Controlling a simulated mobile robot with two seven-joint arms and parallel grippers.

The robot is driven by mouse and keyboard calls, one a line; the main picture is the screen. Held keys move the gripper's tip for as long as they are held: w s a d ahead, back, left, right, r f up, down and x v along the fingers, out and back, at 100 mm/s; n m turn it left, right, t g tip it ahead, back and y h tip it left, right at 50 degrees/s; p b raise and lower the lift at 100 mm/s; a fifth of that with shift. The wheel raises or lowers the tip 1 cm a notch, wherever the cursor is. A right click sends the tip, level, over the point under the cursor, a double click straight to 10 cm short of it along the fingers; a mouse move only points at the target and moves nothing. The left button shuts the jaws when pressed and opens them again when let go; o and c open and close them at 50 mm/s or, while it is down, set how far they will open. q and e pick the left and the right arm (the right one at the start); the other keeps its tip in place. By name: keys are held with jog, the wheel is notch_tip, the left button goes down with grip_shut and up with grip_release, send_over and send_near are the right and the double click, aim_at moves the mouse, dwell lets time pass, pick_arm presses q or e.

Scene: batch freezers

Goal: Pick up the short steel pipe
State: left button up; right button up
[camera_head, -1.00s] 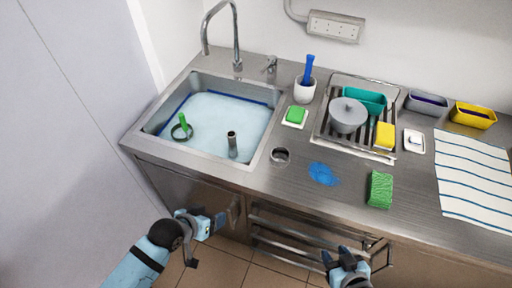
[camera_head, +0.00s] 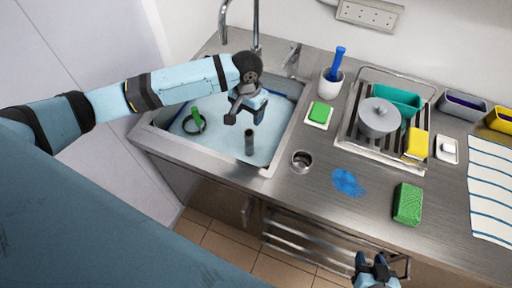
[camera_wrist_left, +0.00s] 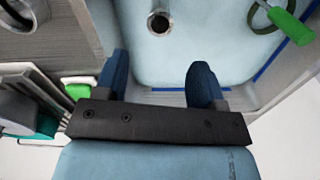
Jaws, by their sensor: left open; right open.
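The short steel pipe (camera_head: 249,142) stands upright in the water of the sink (camera_head: 170,143). The left wrist view also shows the pipe (camera_wrist_left: 159,22), with its open top end facing the camera. My left gripper (camera_head: 244,117) is over the sink, just above and beside the pipe in the head view. It is open, and its blue fingers (camera_wrist_left: 160,75) are apart with nothing between them. The pipe lies beyond the fingertips, roughly in line with the gap. My right gripper (camera_head: 373,262) is low in front of the counter, open and empty.
A green-handled tool with a ring (camera_head: 195,120) is in the sink left of the pipe. The faucet (camera_head: 256,25) rises behind. A steel ring (camera_head: 302,161), blue stain (camera_head: 347,182) and green sponge (camera_head: 407,204) are on the counter. A dish rack (camera_head: 385,118) stands farther right.

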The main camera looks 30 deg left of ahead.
aim_at(249, 134)
pick_arm(q)
notch_tip(249, 134, down, 13)
jog(key=shift+s+f+p, duration=0.1)
jog(key=shift+f+p, duration=0.1)
jog(key=shift+p, duration=0.55)
jog(key=shift+c, duration=0.4)
jog(key=c, duration=0.7)
